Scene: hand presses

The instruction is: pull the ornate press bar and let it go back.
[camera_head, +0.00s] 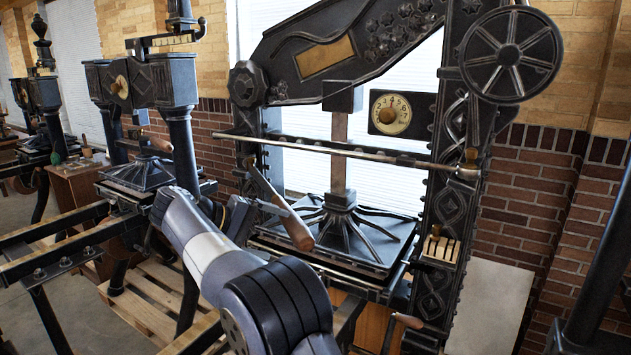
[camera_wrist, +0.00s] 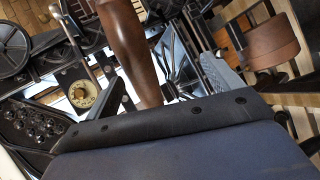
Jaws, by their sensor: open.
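The ornate press (camera_head: 360,50) is a black frame with rosettes and a dial, in the middle of the head view. Its press bar (camera_head: 264,185) is a metal lever ending in a brown wooden handle (camera_head: 297,228), which slants down to the right. My gripper (camera_head: 262,205) is open beside the lever, close to the handle. In the wrist view the wooden handle (camera_wrist: 130,50) looms large between my two fingers, and I cannot tell whether either touches it. My arm hides part of the press's lower left.
A second black press (camera_head: 140,80) stands to the left, with rails (camera_head: 60,245) and a wooden pallet (camera_head: 150,305) below. A spoked wheel (camera_head: 509,55) sits high on the right. A dark post (camera_head: 590,290) stands at the right edge. A brick wall is behind.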

